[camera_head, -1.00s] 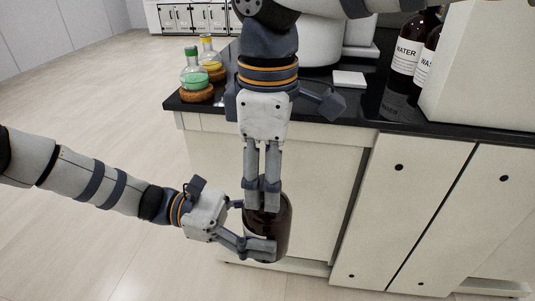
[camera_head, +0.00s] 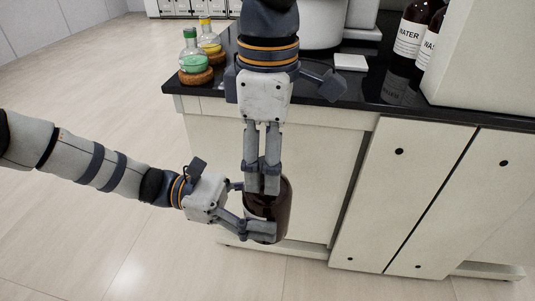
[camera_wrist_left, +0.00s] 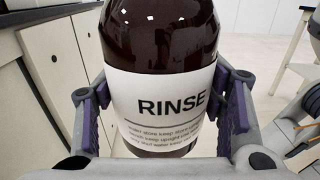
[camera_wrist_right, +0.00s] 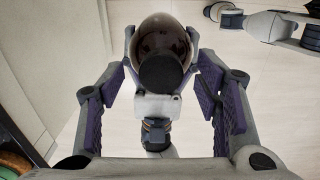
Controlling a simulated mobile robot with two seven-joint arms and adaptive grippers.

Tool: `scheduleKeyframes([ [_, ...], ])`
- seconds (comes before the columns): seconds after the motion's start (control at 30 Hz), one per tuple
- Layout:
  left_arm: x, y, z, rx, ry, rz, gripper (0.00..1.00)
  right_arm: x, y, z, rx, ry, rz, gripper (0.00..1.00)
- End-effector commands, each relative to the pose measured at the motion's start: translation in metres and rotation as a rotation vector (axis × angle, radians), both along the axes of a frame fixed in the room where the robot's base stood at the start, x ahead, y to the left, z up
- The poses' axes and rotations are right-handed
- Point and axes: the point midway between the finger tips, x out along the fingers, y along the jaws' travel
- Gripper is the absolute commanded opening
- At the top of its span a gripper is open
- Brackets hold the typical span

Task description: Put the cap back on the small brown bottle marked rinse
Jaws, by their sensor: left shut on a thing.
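The brown bottle (camera_head: 284,205) is upright in front of the cabinet. Its white label (camera_wrist_left: 165,105) reads RINSE in the left wrist view. My left gripper (camera_head: 262,231) is shut around its lower body, with a finger on each side. The black cap (camera_wrist_right: 161,72) sits on top of the bottle in the right wrist view; how tightly it is seated cannot be told. My right gripper (camera_head: 262,190) points down over the bottle top. Its pads (camera_wrist_right: 165,100) stand apart, wider than the cap, with nothing between them. In the head view its fingers hide the cap.
The black counter (camera_head: 310,90) and white cabinet (camera_head: 415,180) are just behind the bottle. A green flask (camera_head: 195,62) and a yellow flask (camera_head: 209,45) stand on the counter's left. The floor at left is clear.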

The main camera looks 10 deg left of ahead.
Motion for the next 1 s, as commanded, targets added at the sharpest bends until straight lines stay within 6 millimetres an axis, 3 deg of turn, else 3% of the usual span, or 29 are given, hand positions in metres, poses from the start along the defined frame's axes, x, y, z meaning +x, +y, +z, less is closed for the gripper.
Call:
scheduleKeyframes([
  [0.27,0.0,0.0,0.002,-0.003,-0.002,0.0,0.0,0.001,0.0,0.009,0.001,-0.003,-0.001,0.58],
  [0.7,0.0,0.0,0.002,-0.002,-0.002,0.0,0.0,0.001,0.0,0.103,0.001,-0.004,-0.001,0.58],
  [1.0,0.0,0.0,0.002,-0.002,-0.001,0.0,0.0,0.0,0.0,0.121,0.0,0.0,0.0,0.58],
])
